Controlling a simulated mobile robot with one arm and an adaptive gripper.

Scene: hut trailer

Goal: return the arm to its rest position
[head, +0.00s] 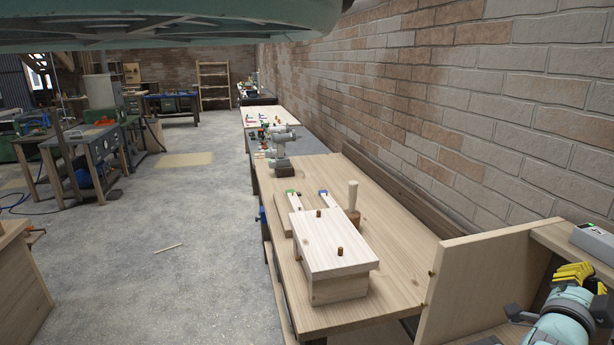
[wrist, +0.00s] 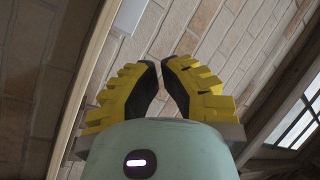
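My gripper (head: 573,270) shows at the lower right of the head view, with yellow fingers on a pale green wrist. It is beside the wooden shelf panel at the near end of the workbench. In the wrist view my gripper (wrist: 160,66) points up toward the brick wall, its black-padded fingertips almost together with only a narrow gap. Nothing is held between them. Most of the arm behind the wrist is out of view.
A wooden shelf panel (head: 480,262) and a grey device (head: 592,240) are close to my gripper. The concrete floor (head: 160,270) at left is mostly clear.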

